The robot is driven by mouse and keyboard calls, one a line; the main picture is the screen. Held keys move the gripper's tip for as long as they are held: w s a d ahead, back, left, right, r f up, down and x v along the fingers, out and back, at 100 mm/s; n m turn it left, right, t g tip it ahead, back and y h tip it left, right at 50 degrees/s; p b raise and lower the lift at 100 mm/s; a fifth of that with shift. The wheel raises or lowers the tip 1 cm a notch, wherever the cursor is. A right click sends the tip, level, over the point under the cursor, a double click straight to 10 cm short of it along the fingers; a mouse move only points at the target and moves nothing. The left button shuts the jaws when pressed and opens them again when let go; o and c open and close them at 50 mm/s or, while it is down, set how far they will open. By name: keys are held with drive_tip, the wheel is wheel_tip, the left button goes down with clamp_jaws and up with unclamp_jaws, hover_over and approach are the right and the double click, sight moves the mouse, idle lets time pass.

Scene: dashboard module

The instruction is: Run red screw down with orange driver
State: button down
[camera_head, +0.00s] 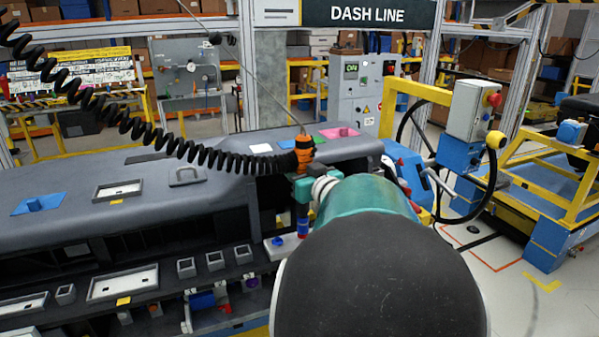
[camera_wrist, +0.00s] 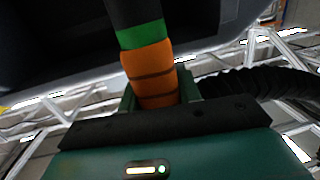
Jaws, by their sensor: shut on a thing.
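The orange driver (camera_head: 305,150) stands about upright near the right end of the grey dashboard, hanging from a thin cable, with the black coiled hose beside it. In the wrist view the orange driver (camera_wrist: 150,75) has a green band and a dark upper end. My gripper (camera_head: 302,185) is shut on the driver's body; it also shows in the wrist view (camera_wrist: 157,98). The driver's lower end is partly hidden behind my gripper and arm. I cannot make out a red screw for certain.
The grey dashboard (camera_head: 110,190) fills the left, with blue, white, green and pink pads on it. A black coiled hose (camera_head: 130,118) crosses above it. A shelf of small trays (camera_head: 123,282) runs along the front. A blue and yellow frame (camera_head: 560,200) stands at right.

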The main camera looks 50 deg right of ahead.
sight(300, 157)
drive_tip(key=shift+f, duration=1.05)
idle(3.4)
drive_tip(key=shift+r, duration=3.15)
